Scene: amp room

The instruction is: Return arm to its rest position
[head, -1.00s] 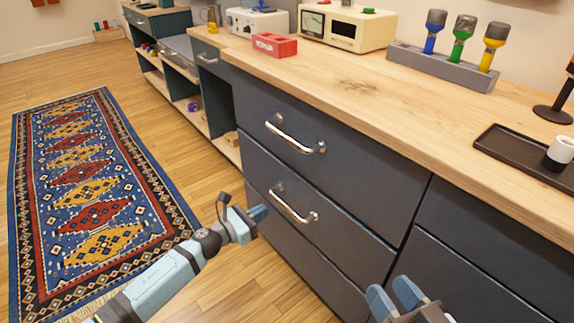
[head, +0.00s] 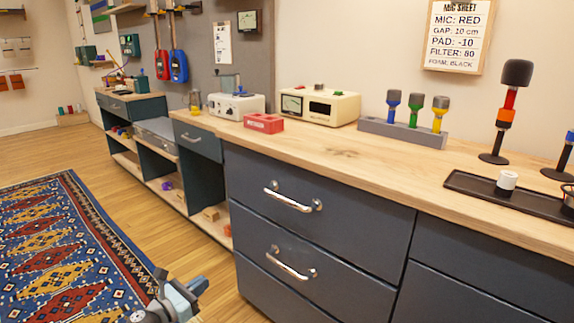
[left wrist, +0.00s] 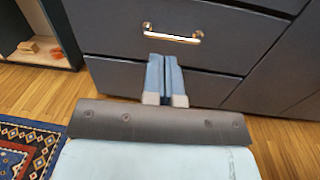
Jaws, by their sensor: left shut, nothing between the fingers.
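My left gripper (head: 192,287) shows at the bottom edge of the head view, low over the wooden floor and left of the dark drawer cabinet (head: 310,240). In the left wrist view its two blue fingers (left wrist: 164,68) are together, with nothing between them. They point at the drawer fronts, below a metal handle (left wrist: 172,36). I cannot tell how far the fingertips are from the cabinet. Most of my left arm is out of the head view. My right gripper is in neither current view.
The cabinet's drawers look shut; their handles (head: 292,201) stick out. On the wooden top are a red block (head: 263,124), a cream meter box (head: 320,107), a grey microphone rack (head: 402,132) and a black tray (head: 530,202). A patterned rug (head: 65,250) lies left on open floor.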

